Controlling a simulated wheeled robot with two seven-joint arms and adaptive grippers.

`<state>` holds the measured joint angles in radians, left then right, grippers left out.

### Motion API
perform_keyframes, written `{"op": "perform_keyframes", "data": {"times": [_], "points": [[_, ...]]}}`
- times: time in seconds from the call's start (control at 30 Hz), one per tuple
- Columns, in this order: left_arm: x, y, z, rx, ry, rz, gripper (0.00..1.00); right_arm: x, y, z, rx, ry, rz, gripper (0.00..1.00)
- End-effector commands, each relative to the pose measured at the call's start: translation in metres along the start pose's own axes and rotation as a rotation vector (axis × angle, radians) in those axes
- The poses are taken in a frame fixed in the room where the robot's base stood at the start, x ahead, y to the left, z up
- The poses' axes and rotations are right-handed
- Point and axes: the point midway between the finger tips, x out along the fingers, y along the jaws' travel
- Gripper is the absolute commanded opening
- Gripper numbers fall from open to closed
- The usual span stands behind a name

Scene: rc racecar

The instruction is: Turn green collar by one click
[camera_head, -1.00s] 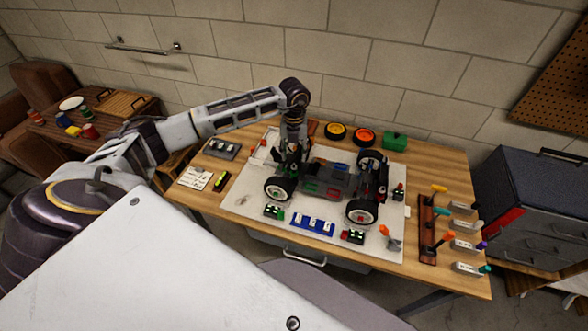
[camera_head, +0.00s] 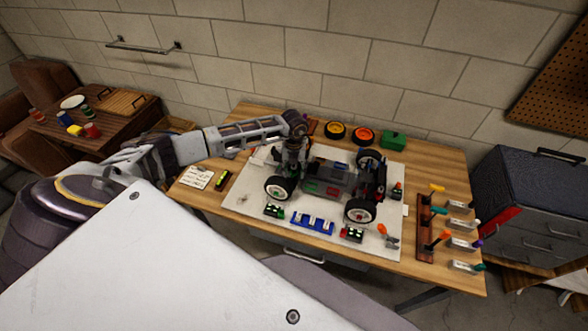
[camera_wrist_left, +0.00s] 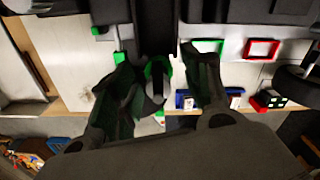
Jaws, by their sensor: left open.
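The RC car (camera_head: 325,182) stands on a pale mat on the workbench. My left gripper (camera_head: 287,170) is low at the car's left end, behind the near left wheel, with its tips hidden in the head view. In the left wrist view my left gripper (camera_wrist_left: 160,65) is open, one finger on each side of a green collar (camera_wrist_left: 149,70). My right gripper is not in view.
Near the car's front are a blue block (camera_head: 312,222) and small green and red holders. A tool rack (camera_head: 427,228) stands at the right. The mat's right end has bare patches.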

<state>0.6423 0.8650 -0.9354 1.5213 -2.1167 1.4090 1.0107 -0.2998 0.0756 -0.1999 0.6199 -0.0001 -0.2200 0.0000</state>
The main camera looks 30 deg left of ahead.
Motion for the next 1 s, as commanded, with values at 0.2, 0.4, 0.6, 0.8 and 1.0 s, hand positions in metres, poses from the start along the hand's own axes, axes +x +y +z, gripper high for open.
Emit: {"op": "perform_keyframes", "data": {"times": [0.2, 0.4, 0.6, 0.8, 1.0], "points": [[0.0, 0.0, 0.0, 0.0, 0.0, 0.0, 0.48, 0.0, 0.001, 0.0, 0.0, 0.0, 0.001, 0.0], [0.0, 0.0, 0.0, 0.0, 0.0, 0.0, 0.24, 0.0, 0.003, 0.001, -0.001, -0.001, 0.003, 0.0], [0.0, 0.0, 0.0, 0.0, 0.0, 0.0, 0.03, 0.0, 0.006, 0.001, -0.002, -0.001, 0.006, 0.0], [0.001, 0.0, 0.0, 0.027, -0.001, 0.0, 0.03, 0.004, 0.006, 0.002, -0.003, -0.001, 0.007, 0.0], [0.002, 0.001, 0.001, 0.122, -0.002, 0.001, 0.03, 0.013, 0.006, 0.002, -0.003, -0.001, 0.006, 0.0]]}}
